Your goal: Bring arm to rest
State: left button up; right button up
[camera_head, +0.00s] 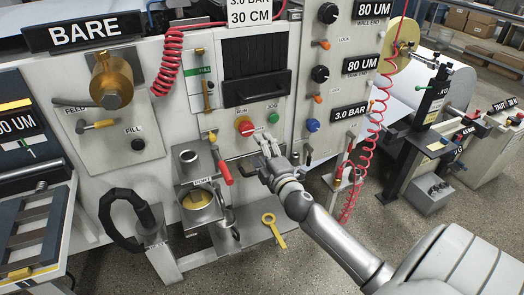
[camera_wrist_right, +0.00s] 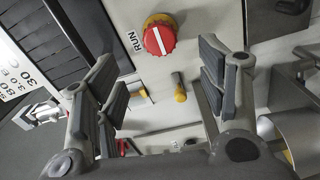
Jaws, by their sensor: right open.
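My right gripper (camera_head: 268,158) is in front of the machine panel in the head view, just below the red round RUN knob (camera_head: 245,126) and the green JOG button (camera_head: 273,118). In the right wrist view my right gripper (camera_wrist_right: 160,95) is open, with its two fingers wide apart and nothing between them. The red knob with a white bar (camera_wrist_right: 160,38) shows beyond the gap between the fingers, beside the RUN label. A small yellow-tipped lever (camera_wrist_right: 180,90) shows lower in that gap. My left gripper is not in view.
A red-handled lever (camera_head: 222,170) and a metal cup holder (camera_head: 200,200) stand left of my right gripper. A yellow ring-ended tool (camera_head: 273,230) lies on the low shelf below. A coiled red hose (camera_head: 377,130) hangs to the right. Open floor (camera_head: 325,255) shows in front.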

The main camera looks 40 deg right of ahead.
dwell(0.4)
jog(key=s+a+f+m+g, duration=0.1)
jog(key=s+f+m+g, duration=0.15)
jog(key=f, duration=0.95)
jog(key=s+f+m+g, duration=0.1)
jog(key=s+f+g, duration=0.2)
jog(key=f, duration=0.9)
jog(key=s+a+f+m+g+y, duration=0.1)
jog(key=s+a+f+g, duration=0.1)
jog(key=s+f, duration=0.45)
jog(key=s+a+f+m+g+y, duration=0.15)
jog(key=s+f, duration=0.25)
jog(key=f, duration=0.5)
jog(key=s+a+f+m+g, duration=0.1)
jog(key=s+a+f, duration=0.3)
jog(key=s, duration=0.7)
jog(key=s+a+f+m+g+y, duration=0.1)
jog(key=s+a+f+g, duration=0.3)
jog(key=s+f, duration=0.4)
jog(key=s+a+f+m+g, duration=0.2)
jog(key=s+a+f+m, duration=0.1)
jog(key=s, duration=1.1)
notch_tip(320, 180, down, 3)
jog(key=shift+s+a+r+g, duration=0.1)
jog(key=shift+s+a+g, duration=0.25)
jog(key=shift+a, duration=0.3)
jog(key=shift+y, duration=0.25)
